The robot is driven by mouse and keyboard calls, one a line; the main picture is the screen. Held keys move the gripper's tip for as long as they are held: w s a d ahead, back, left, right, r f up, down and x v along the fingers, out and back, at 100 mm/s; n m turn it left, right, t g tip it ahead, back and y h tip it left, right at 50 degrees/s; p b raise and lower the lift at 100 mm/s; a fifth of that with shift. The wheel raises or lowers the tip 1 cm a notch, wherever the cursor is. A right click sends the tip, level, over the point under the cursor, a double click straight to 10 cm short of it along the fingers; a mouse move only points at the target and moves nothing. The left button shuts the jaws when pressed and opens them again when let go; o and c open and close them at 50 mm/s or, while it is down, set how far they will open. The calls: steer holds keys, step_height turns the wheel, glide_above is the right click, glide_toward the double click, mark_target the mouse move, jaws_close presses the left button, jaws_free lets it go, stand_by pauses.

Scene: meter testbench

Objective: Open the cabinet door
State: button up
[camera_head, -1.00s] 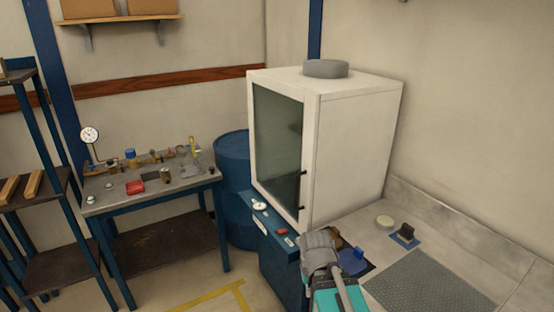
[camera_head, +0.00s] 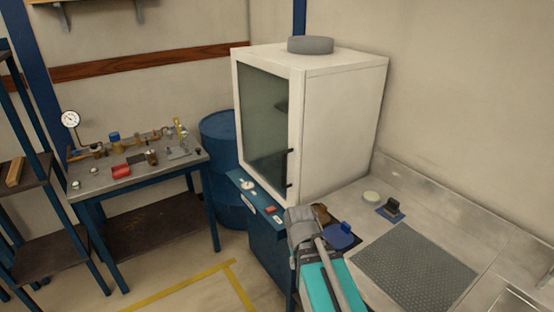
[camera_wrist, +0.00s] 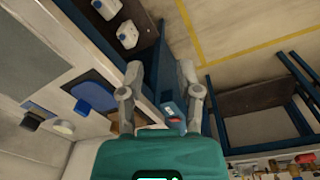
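The white cabinet (camera_head: 340,130) stands on the worktop in the head view. Its dark glass door (camera_head: 263,120) faces left and looks shut. A thin black upright handle (camera_head: 290,168) sits on the door's right-hand edge. My gripper (camera_wrist: 165,80) is open and empty in the wrist view, its two grey fingers apart. In the head view my arm's grey end is below and in front of the cabinet, apart from the handle; the fingers cannot be made out there. I cannot make out the handle in the wrist view.
A blue-topped item (camera_head: 342,236), a black block (camera_head: 391,206) and a pale disc (camera_head: 371,197) lie on the worktop near a grey mat (camera_head: 418,268). A blue drum (camera_head: 221,150) and a bench (camera_head: 140,180) with parts stand left. Floor before the bench is clear.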

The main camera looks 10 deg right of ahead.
steer(key=w+d+f+m+t+h+b, duration=0.1)
steer(key=w+m+t+h+b, duration=0.2)
steer(key=w, duration=0.6)
steer(key=w+d+f+m+h+b, duration=0.1)
steer(key=w+m+h+b, duration=0.3)
steer(key=w, duration=0.5)
steer(key=w+a+r+m+t+h+b, duration=0.1)
steer(key=w+a+r+t+h+b, duration=0.2)
steer(key=w+a, duration=0.2)
steer(key=w+a+r+m+t+h+b, duration=0.2)
steer(key=w+a+r+t+h+b, duration=0.1)
steer(key=w, duration=0.9)
steer(key=shift+w+a+r+t+h, duration=0.2)
steer(key=shift+a+r+t+h, duration=0.3)
steer(key=shift+a, duration=0.5)
steer(key=shift+f, duration=0.15)
glide_above(283, 185)
steer(key=shift+w+d, duration=0.1)
steer(key=shift+w, duration=0.25)
jaws_close()
